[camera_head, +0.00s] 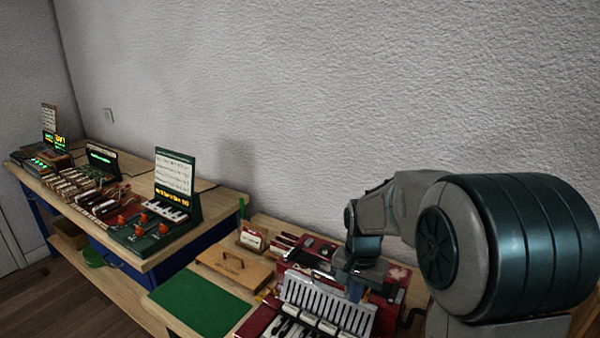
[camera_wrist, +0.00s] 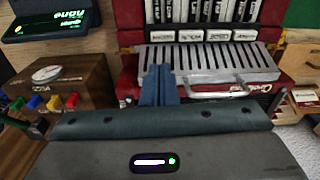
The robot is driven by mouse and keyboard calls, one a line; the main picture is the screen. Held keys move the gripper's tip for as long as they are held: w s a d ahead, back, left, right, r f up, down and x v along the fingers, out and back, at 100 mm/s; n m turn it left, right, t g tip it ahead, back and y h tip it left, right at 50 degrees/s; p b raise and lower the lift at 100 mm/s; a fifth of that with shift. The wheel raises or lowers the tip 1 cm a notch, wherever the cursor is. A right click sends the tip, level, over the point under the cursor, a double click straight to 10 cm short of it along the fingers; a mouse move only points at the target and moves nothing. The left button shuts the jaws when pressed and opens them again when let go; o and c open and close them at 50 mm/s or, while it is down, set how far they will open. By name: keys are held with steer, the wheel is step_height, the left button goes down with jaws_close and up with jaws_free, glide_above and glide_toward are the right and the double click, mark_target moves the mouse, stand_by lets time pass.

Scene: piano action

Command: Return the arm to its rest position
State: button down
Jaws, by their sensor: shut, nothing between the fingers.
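My gripper (camera_wrist: 159,84) shows in the wrist view with its blue fingers together and nothing between them. It is over the front of a red piano-action unit (camera_wrist: 127,76), near its slotted silver plate (camera_wrist: 205,62). In the head view my arm reaches in from the right, and my gripper (camera_head: 356,290) points down above the same red unit (camera_head: 262,320). Its fingertips are small there, and I cannot tell whether they touch the unit.
In the wrist view a wooden box with a dial (camera_wrist: 60,88) stands left of the unit. In the head view a green mat (camera_head: 200,302) and a wooden board (camera_head: 235,266) lie left of it. Several keyboard devices fill the far bench (camera_head: 160,254). A wall stands behind.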

steer(key=s+r+n+t, duration=0.1)
steer(key=s+r+n, duration=0.2)
steer(key=s, duration=0.6)
steer(key=s+r+n+t, duration=0.1)
steer(key=s+r+n, duration=0.2)
steer(key=s, duration=0.7)
steer(key=shift+s+r+t, duration=0.2)
steer(key=shift+r+t, duration=0.15)
steer(key=shift+t, duration=0.05)
steer(key=shift+s+d, duration=0.1)
